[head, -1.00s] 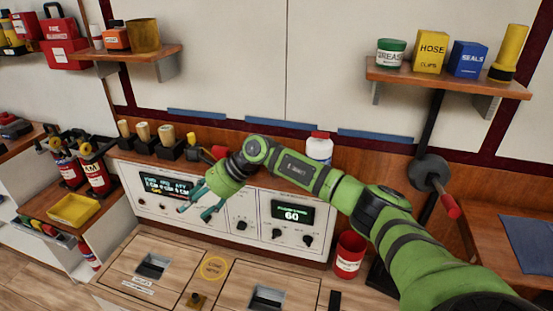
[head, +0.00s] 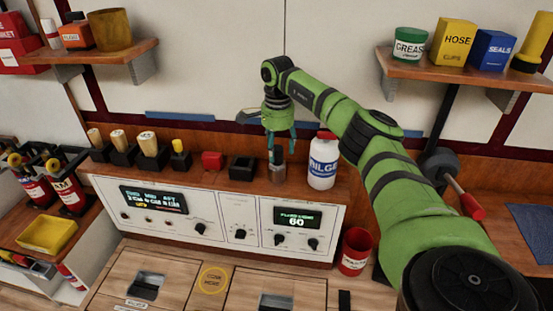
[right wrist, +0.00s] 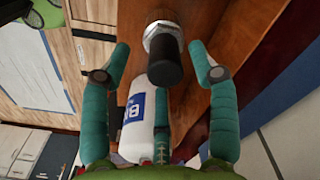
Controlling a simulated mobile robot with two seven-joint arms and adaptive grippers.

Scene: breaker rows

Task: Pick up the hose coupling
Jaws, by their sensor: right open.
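The likely hose coupling (head: 277,168), a small upright piece with a metal collar and a dark end, stands on the wooden ledge in the head view, left of the white bottle. In the right wrist view the coupling (right wrist: 166,58) shows as a black cylinder with a silver ring. My right gripper (head: 279,141) points down just above and around its top in the head view. In the right wrist view the gripper (right wrist: 160,52) is open, with one finger on each side of the coupling and gaps at both sides. My left gripper is not in view.
The white BILGE bottle (head: 323,162) stands close to the right of the coupling. A black block (head: 243,168) and a red block (head: 212,160) sit to its left. The control panel (head: 215,228) is below the ledge. A shelf (head: 450,72) is at upper right.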

